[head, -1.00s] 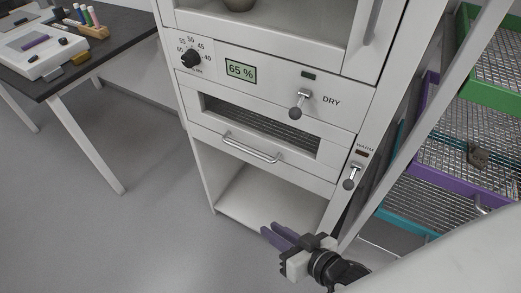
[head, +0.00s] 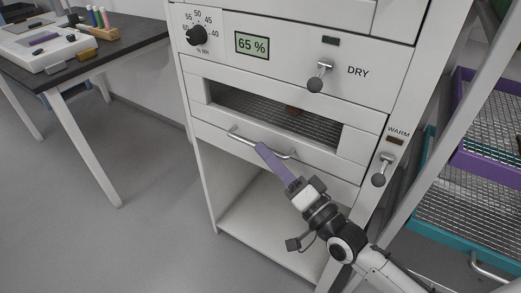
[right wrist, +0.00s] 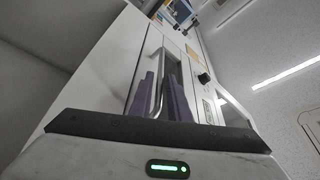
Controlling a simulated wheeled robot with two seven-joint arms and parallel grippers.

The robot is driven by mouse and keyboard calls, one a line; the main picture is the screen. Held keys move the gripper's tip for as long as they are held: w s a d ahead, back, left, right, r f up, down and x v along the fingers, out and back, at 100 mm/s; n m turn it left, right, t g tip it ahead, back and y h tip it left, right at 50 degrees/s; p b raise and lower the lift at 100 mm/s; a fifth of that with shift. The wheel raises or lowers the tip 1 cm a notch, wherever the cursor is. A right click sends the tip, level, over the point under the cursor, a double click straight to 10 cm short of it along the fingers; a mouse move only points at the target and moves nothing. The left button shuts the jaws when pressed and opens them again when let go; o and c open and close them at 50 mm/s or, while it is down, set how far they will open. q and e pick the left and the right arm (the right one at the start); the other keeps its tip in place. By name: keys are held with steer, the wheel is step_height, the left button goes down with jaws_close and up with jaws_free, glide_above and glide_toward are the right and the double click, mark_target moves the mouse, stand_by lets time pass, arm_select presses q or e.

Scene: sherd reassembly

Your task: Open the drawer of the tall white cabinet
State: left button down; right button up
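The tall white cabinet (head: 203,148) fills the middle of the head view. The bar handle (head: 240,137) runs across the drawer front and also shows in the right wrist view (right wrist: 160,64). My right gripper (head: 262,149) is at the middle of the handle. In the right wrist view its purple fingers (right wrist: 160,90) stand on either side of the bar; whether they press on it I cannot tell. My left gripper is not in view.
Above the drawer are a humidity dial (head: 196,36), a display reading 65 % (head: 252,45) and a DRY lever (head: 318,77). A WARM lever (head: 381,171) is at the right. An open compartment lies below. A mesh rack (head: 490,155) stands right, a dark table (head: 110,47) left.

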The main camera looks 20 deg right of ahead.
steer(key=shift+x, duration=1.45)
jaws_close()
stand_by(0.3)
